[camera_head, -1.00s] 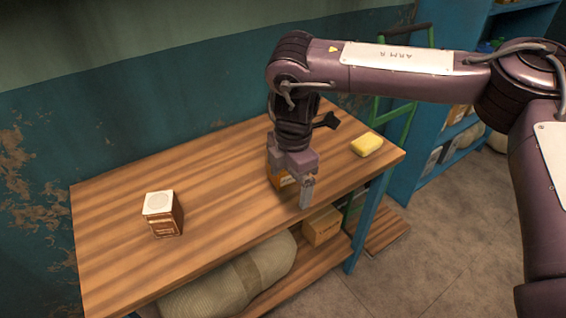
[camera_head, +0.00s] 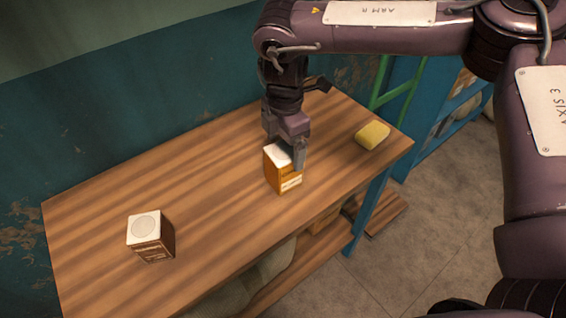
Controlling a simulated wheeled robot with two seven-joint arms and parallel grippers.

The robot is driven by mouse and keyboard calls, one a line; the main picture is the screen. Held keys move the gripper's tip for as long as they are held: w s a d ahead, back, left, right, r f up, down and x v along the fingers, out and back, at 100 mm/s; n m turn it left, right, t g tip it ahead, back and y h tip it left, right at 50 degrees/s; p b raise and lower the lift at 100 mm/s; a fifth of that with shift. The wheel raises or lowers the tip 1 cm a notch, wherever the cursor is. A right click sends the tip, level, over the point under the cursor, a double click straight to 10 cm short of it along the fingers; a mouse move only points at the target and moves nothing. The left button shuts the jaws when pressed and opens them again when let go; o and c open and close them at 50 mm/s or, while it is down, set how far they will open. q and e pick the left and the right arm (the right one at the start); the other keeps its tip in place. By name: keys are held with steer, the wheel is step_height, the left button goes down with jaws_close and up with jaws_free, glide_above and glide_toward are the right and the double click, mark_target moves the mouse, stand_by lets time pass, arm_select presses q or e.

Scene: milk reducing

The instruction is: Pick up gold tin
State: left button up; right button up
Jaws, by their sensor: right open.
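The gold tin (camera_head: 284,178), an orange-gold box shape with a white top, stands upright on the wooden table (camera_head: 200,185), right of its middle. My right gripper (camera_head: 284,150) points down at the top of the tin and is open. One finger shows at the tin's right side near its top. The other finger is partly hidden behind the gripper body, at the tin's far left. I cannot tell whether either finger touches the tin. My left gripper is not in view.
A brown tin with a white lid (camera_head: 152,238) stands at the table's left. A yellow sponge-like block (camera_head: 373,135) lies near the right end. A dark object (camera_head: 318,84) lies at the back edge. The wall runs behind the table.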

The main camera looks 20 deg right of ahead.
mark_target(283, 151)
step_height(283, 151, down, 4)
steer(key=shift+w+r+p, duration=0.1)
steer(key=shift+w+p, duration=0.05)
steer(key=shift+p, duration=0.45)
steer(key=shift+f, duration=0.5)
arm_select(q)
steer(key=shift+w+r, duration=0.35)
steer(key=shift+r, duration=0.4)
arm_select(e)
steer(key=shift+w, duration=0.1)
steer(key=c, duration=1.4)
